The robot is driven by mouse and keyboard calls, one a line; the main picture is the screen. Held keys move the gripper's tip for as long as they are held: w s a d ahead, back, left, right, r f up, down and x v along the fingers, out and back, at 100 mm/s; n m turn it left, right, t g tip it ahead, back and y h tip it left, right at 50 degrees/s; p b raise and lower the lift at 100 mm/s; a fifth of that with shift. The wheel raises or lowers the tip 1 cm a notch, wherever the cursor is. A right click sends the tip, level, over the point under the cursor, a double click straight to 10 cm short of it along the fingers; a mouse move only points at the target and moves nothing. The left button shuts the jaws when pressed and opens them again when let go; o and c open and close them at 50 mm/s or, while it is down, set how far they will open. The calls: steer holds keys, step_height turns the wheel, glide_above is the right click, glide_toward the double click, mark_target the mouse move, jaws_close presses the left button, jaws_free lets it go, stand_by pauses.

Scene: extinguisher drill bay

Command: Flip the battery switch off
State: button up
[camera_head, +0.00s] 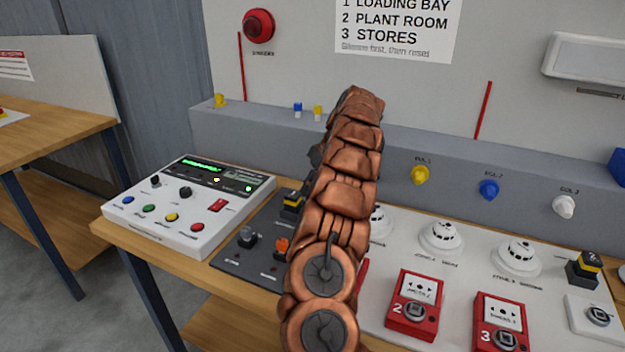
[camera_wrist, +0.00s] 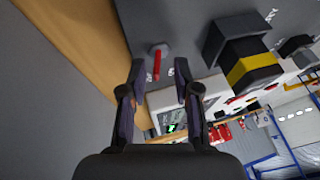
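In the wrist view a small toggle switch with a red lever (camera_wrist: 157,66) stands on the dark grey panel (camera_wrist: 178,25). A label beside it is mostly hidden by a finger, so I cannot read whether it is the battery switch. My gripper (camera_wrist: 160,75) is open and empty, one fingertip on each side of the lever, with gaps visible. I cannot tell whether it touches the panel. In the head view the dark panel (camera_head: 229,262) carries a grey switch (camera_head: 247,238) and an orange-topped one (camera_head: 282,246). My arm hides the gripper there.
A black-and-yellow block (camera_wrist: 250,68) rises from the panel close to the right finger. The white control box (camera_head: 185,240) with a green display stands left of the panel. Red call points (camera_head: 411,325) and white detectors (camera_head: 441,237) stand right of my arm.

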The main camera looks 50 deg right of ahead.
steer(key=shift+v, duration=3.35)
steer(key=shift+d+r, duration=0.15)
steer(key=shift+r, duration=0.05)
steer(key=shift+s, duration=0.1)
